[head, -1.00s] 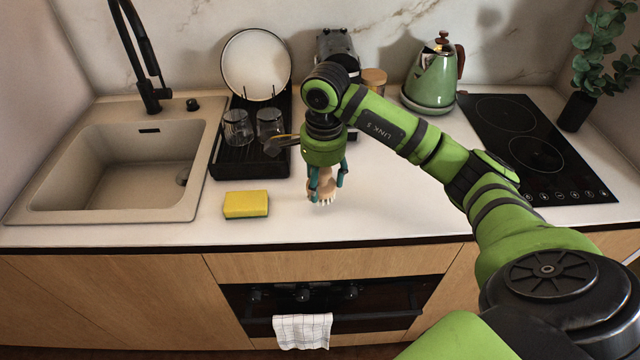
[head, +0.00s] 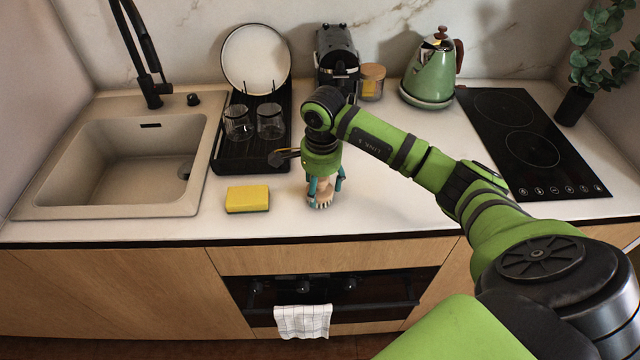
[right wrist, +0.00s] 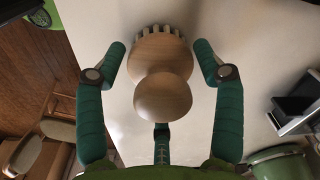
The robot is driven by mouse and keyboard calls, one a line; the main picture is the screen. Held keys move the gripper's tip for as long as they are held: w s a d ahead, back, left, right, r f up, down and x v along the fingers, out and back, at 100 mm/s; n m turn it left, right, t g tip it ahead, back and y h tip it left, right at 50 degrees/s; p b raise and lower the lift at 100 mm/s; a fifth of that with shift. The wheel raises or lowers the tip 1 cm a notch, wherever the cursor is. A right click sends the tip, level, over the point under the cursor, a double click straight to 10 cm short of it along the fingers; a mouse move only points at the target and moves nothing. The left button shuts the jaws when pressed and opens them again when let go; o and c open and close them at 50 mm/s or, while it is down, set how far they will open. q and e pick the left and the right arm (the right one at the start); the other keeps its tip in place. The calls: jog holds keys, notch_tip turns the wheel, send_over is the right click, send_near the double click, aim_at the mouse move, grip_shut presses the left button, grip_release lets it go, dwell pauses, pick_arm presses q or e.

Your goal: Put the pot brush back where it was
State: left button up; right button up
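The pot brush (head: 322,198) has a pale wooden body with a round knob and light bristles. In the head view it is at the counter's front part, right of the yellow sponge, partly hidden by my right gripper (head: 326,184). In the right wrist view the brush (right wrist: 163,95) lies between the fingers of the right gripper (right wrist: 161,55), knob toward the palm and bristles away. Gaps show between the brush and both side fingers, so the gripper is open around it. The third finger is close to the knob; contact is unclear. My left gripper is not in view.
The yellow sponge (head: 248,199) lies left of the brush. Behind are a black dish rack (head: 232,160) with glasses and a plate, a coffee machine (head: 336,62), a jar (head: 372,82) and a green kettle (head: 431,75). The counter right of the brush is clear.

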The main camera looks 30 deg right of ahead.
dwell(0.3)
jog(key=shift+r, duration=0.5)
jog(key=r+b, duration=0.3)
jog(key=r, duration=0.7)
jog(key=shift+s, duration=0.2)
jog(key=shift+s+r, duration=0.1)
jog(key=shift+r, duration=0.55)
